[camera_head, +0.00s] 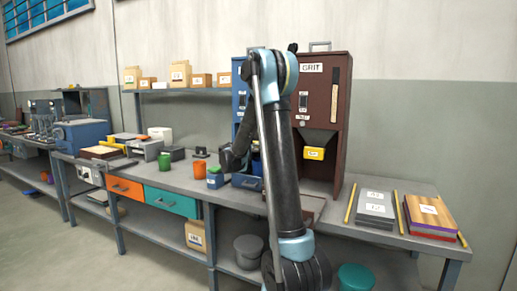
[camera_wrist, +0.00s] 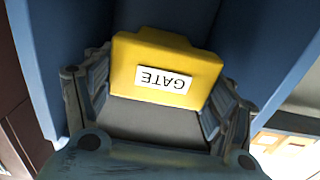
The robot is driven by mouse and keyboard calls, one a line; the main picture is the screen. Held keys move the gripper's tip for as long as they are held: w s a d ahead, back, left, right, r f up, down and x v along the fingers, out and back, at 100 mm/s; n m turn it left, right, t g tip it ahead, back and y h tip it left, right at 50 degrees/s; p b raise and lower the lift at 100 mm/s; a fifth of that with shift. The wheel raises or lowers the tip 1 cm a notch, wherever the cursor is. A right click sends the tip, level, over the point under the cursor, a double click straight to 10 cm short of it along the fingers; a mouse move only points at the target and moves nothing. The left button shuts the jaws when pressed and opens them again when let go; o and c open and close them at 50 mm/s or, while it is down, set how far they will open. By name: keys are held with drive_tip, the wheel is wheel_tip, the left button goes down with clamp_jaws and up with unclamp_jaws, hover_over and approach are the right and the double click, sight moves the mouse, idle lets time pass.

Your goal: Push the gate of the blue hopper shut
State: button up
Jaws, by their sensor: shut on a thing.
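The yellow gate (camera_wrist: 190,62) with an upside-down "GATE" label fills the middle of the wrist view. The fingers of my gripper (camera_wrist: 160,85) are closed on its two sides. The blue hopper (camera_wrist: 70,40) surrounds the gate on both sides in the wrist view. In the head view the blue hopper (camera_head: 240,90) stands at the back of the bench, mostly hidden behind my arm. My gripper (camera_head: 238,157) is at its lower front there. The blue hopper's gate is hidden in the head view, and how far it is open is unclear.
A brown hopper (camera_head: 322,95) with its own yellow gate (camera_head: 314,153) stands directly right of the blue one. An orange cup (camera_head: 199,166) and a green cup (camera_head: 164,162) stand left of my gripper. Grey plates (camera_head: 376,208) and a board stack (camera_head: 430,212) lie at right.

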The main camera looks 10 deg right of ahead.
drive_tip(key=shift+w+d, duration=0.1)
drive_tip(key=shift+w, duration=0.2)
drive_tip(key=o, duration=1.5)
drive_tip(key=v, duration=1.2)
drive_tip(key=shift+f, duration=0.1)
